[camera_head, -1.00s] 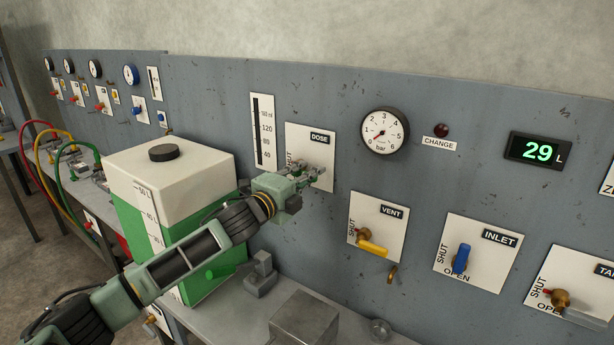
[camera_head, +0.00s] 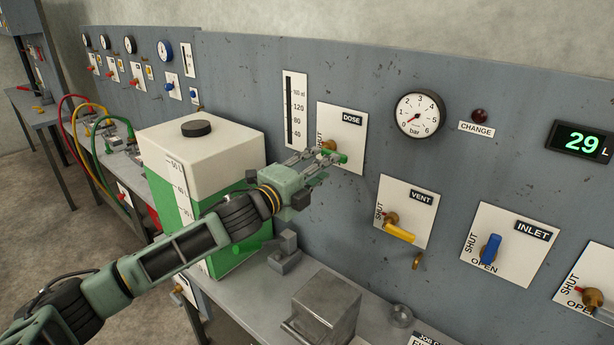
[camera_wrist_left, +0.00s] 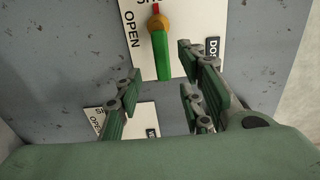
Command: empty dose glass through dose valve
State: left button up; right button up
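The dose valve has a brass hub and a green handle (camera_head: 337,156) on its white plate (camera_head: 348,120); the handle points right in the head view. In the left wrist view the green handle (camera_wrist_left: 162,55) stands out from the hub, whose red mark points at SHUT. My left gripper (camera_head: 318,159) is just in front of this plate. In the left wrist view the gripper (camera_wrist_left: 163,100) has its fingers spread with nothing between them, and the handle lies beyond the tips. The dose glass (camera_head: 288,110) is a dark tube beside a scale; its level is unclear. My right gripper is not in view.
The vent valve (camera_head: 400,233) with yellow handle and inlet valve (camera_head: 490,249) with blue handle are to the right. A white and green tank (camera_head: 215,150) stands beside my left arm. Metal blocks (camera_head: 325,305) sit on the bench below.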

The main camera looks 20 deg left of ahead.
pick_arm(q)
jog(key=v, duration=0.5)
jog(key=shift+s, duration=0.1)
